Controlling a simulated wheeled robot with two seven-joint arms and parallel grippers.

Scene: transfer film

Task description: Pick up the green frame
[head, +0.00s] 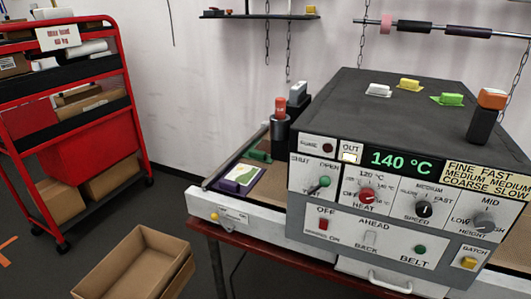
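A small bright green piece (447,98) lies on the dark top of the machine (340,100), near its right front, with an orange-topped black block close by. A darker green piece (258,155) lies on the belt bed at the machine's left, behind a purple-and-white flat piece (238,178). Both green pieces are too small for me to tell which is a frame. Neither of my grippers is in view.
White (378,90) and yellow (409,84) pieces also lie on the machine top. An orange-topped black block (484,120) stands at its right edge. An open cardboard box (135,265) is on the floor. A red cart (90,140) stands at the left.

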